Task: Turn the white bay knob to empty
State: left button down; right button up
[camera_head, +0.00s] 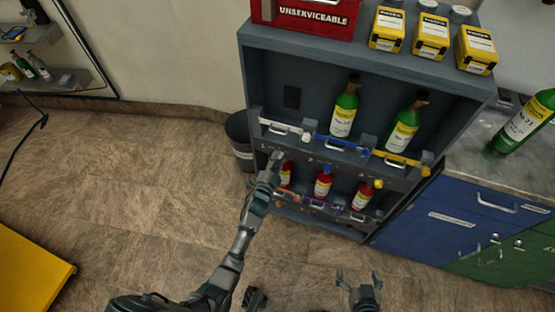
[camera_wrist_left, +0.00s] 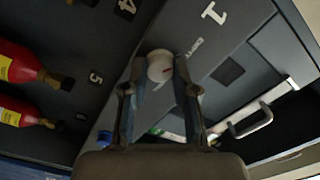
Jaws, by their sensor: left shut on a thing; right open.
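The white bay knob (camera_wrist_left: 160,66) is a round white knob with a small reddish mark, on the grey panel beside the numeral 1 in the left wrist view. My left gripper (camera_wrist_left: 157,78) is shut on it, one finger on each side. In the head view my left gripper (camera_head: 275,162) reaches the cabinet front below the white bar (camera_head: 281,127) of the upper left bay and hides the knob. That bay holds no bottle. My right gripper (camera_head: 358,289) is open and empty at the bottom, away from the cabinet.
The grey cabinet (camera_head: 363,62) holds green bottles (camera_head: 344,110) above and red bottles (camera_head: 323,182) below. A red box (camera_head: 306,14) and yellow boxes (camera_head: 431,36) stand on top. A dark bin (camera_head: 239,140) is left, blue drawers (camera_head: 440,215) right. The floor in front is clear.

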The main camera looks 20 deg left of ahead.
pick_arm(q)
jog(key=c, duration=0.9)
grip_release()
jog(key=shift+f, duration=0.4)
jog(key=shift+r, duration=0.1)
jog(key=s, duration=1.2)
jog(key=shift+a, duration=0.2)
